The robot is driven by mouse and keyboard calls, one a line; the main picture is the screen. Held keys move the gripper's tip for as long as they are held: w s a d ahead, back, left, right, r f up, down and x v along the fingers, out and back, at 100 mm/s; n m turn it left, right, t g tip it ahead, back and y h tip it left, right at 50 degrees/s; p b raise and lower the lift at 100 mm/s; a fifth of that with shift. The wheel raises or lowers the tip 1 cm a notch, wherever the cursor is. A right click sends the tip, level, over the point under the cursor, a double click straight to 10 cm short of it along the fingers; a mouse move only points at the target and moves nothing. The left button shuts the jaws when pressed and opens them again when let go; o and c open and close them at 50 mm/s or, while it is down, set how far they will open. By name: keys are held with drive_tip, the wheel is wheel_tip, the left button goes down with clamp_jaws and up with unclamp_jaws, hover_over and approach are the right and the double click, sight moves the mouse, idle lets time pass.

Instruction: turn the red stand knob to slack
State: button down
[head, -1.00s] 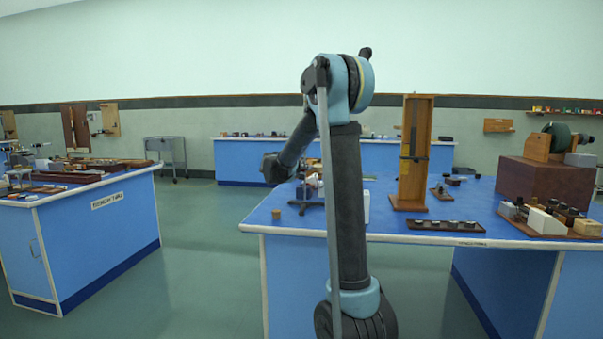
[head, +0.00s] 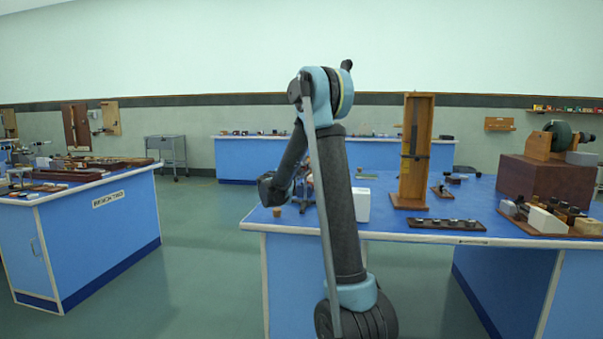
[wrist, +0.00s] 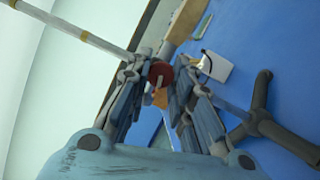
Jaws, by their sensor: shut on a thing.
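The red stand knob (wrist: 160,74) shows in the wrist view, between the two fingertips of my gripper (wrist: 166,82). My gripper is shut on the knob, one finger on each side. A thin pale rod (wrist: 75,32) of the stand runs from the upper left toward the fingertips. A dark stand foot with spread legs (wrist: 262,122) is on the blue bench top at the right. In the head view my arm hides the knob and most of the stand, and the gripper itself does not show clearly there.
On the blue bench (head: 400,232), a white box (head: 361,204) stands right behind my arm. A tall wooden frame (head: 413,150) and a dark strip with several knobs (head: 434,223) are farther right. A small cork-coloured piece (head: 277,212) is near the bench's left edge.

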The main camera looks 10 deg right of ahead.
drive_tip(key=shift+a+n+t, duration=0.1)
drive_tip(key=shift+n+t, duration=0.5)
drive_tip(key=shift+n, duration=0.7)
drive_tip(key=shift+f, duration=0.1)
drive_tip(key=c, duration=1.4)
unclamp_jaws()
drive_tip(key=v, duration=1.2)
drive_tip(key=shift+w+f, duration=0.1)
drive_tip(key=shift+f, duration=0.05)
